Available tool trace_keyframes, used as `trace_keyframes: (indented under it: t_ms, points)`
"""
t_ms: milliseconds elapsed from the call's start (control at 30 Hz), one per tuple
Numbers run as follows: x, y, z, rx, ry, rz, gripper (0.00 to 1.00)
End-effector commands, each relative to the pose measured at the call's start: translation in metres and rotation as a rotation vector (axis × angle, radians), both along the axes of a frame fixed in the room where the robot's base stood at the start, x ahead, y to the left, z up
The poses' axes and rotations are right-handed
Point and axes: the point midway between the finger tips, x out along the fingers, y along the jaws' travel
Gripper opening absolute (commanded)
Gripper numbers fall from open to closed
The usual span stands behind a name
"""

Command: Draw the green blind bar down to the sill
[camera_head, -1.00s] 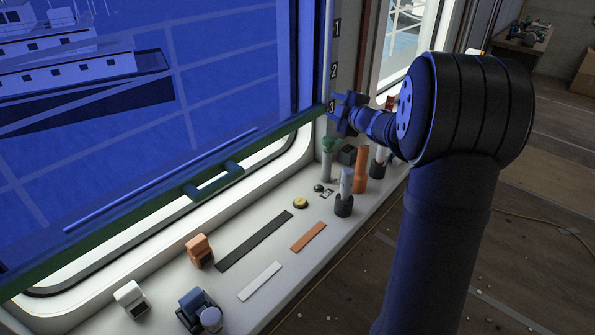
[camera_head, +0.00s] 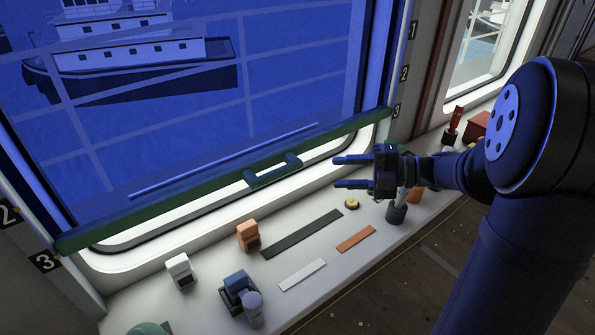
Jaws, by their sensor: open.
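The green blind bar (camera_head: 200,190) runs slantwise across the lower part of the window, with a strip of clear glass showing below it and the blue blind (camera_head: 250,120) above. A green loop handle (camera_head: 273,171) sticks out from the bar right of its middle. The bar's ends lie near the marks 3 on both side scales. The white sill (camera_head: 215,275) lies below the bar, apart from it. My gripper (camera_head: 336,172) is open and empty to the right of the handle, its two fingers pointing left, apart from the bar in the picture.
On the sill stand an orange block (camera_head: 248,236), a white block (camera_head: 179,270), a blue piece with a cylinder (camera_head: 238,292) and a yellow-topped disc (camera_head: 351,203). Flat black (camera_head: 302,233), orange and white strips lie there. More items at the right are partly hidden by my arm.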

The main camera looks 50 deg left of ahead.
Motion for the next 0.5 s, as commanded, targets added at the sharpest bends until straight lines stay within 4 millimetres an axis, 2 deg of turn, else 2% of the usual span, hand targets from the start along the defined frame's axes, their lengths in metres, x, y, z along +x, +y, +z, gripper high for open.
trace_keyframes:
  t_ms: [500]
  points:
    - [-0.056, 0.055, -0.011, -0.001, -0.001, 0.001, 0.41]
